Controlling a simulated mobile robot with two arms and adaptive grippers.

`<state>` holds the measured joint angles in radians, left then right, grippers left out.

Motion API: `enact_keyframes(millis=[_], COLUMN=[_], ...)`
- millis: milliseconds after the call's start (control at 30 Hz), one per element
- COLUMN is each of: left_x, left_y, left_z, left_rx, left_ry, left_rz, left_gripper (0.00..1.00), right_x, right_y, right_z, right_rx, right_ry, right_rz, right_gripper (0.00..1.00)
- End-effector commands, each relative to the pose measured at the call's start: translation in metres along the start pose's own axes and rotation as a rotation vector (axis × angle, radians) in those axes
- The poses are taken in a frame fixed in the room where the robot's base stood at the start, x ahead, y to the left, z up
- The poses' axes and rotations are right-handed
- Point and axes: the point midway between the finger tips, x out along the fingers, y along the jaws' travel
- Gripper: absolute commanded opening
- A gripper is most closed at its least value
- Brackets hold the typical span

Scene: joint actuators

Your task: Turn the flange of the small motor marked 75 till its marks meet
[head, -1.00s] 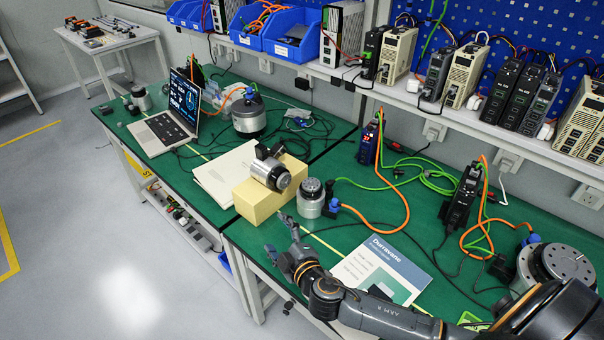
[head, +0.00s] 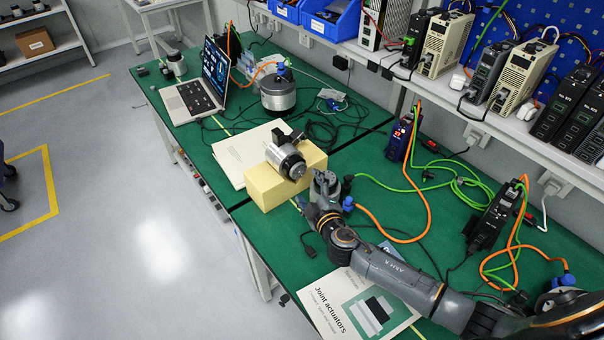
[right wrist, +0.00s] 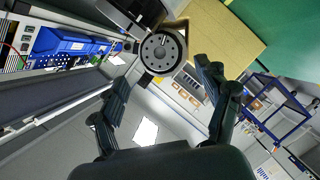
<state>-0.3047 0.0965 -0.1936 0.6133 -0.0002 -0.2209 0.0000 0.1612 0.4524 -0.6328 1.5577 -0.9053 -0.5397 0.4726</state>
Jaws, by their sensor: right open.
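A small silver motor (head: 287,160) lies on a yellow foam block (head: 258,188), its flange facing right. In the right wrist view, its round flange face (right wrist: 160,52) shows a ring of holes and a dark centre, beyond and between the fingertips. A second small motor (head: 325,184) stands upright on the green bench, partly hidden behind my right gripper (head: 312,208). My right gripper also shows in the right wrist view (right wrist: 165,80); it is open and empty, its fingers apart. I cannot read a 75 or any alignment marks. My left gripper is out of view.
A larger motor (head: 278,95) and a laptop (head: 200,90) stand farther left. A drive with a lit display (head: 400,138) and orange and green cables lie right of the upright motor. A booklet (head: 352,308) lies at the front edge, partly under my arm.

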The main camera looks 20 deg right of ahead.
Motion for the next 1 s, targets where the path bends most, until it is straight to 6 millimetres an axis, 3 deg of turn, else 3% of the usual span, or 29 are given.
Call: enact_keyframes(millis=[200,400,833,1000], left_x=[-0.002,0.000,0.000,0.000], left_y=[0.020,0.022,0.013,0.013], left_z=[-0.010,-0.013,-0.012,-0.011], left_rx=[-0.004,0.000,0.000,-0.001], left_ry=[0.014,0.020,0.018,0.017], left_rz=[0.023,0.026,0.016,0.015], left_gripper=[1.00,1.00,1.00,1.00], right_x=[0.038,0.059,0.066,0.066], right_y=[0.001,0.000,-0.001,0.000], right_z=[-0.001,-0.001,-0.001,-0.001], right_rx=[-0.001,-0.001,0.001,0.000], right_ry=[0.001,0.002,0.001,0.001], right_rz=[0.001,0.000,-0.001,-0.001], right_gripper=[0.76,0.76,0.76,0.44])
